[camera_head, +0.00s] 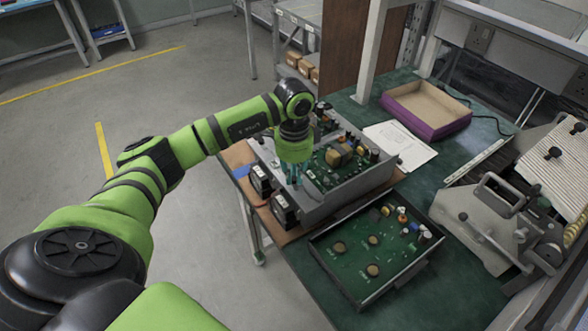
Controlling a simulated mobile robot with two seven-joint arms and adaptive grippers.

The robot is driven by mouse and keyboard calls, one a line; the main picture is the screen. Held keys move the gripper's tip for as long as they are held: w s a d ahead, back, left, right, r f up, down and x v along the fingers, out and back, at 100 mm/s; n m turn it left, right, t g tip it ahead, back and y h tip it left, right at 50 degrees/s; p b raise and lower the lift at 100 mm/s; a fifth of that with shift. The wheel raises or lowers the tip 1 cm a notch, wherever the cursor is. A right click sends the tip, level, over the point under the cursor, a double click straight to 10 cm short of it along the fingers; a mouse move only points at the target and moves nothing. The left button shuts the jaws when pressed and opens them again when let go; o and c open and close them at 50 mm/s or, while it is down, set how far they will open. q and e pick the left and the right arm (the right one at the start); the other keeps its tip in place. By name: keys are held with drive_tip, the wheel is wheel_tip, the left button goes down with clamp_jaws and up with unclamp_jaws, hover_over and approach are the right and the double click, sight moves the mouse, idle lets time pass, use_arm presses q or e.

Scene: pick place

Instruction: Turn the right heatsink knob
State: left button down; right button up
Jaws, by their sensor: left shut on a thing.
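My left gripper (291,176) points down into the near left part of an open grey metal chassis (345,190) that holds a green circuit board (325,180). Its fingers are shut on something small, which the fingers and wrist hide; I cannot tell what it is. At the right, a ribbed beige panel that looks like a heatsink (545,172) carries two black knobs: the nearer one (553,153) and the farther right one (577,128). My left gripper is far from these knobs. My right gripper is not in view.
Two black modules (284,208) sit at the chassis' left side. A tray with a green board (350,268) lies in front. A purple-sided box (428,108) and white paper (400,143) lie behind on the green bench (450,290). A grey fixture with a handle (490,215) stands right.

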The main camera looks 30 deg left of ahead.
sight(294, 178)
use_arm(q)
drive_tip(key=shift+s+f+n+p, duration=0.1)
drive_tip(key=shift+n+p, duration=0.45)
drive_tip(key=shift+n, duration=0.95)
drive_tip(key=c, duration=1.2)
unclamp_jaws()
drive_tip(key=shift+r, duration=0.2)
wheel_tip(294, 178, up, 7)
drive_tip(key=shift+r, duration=0.1)
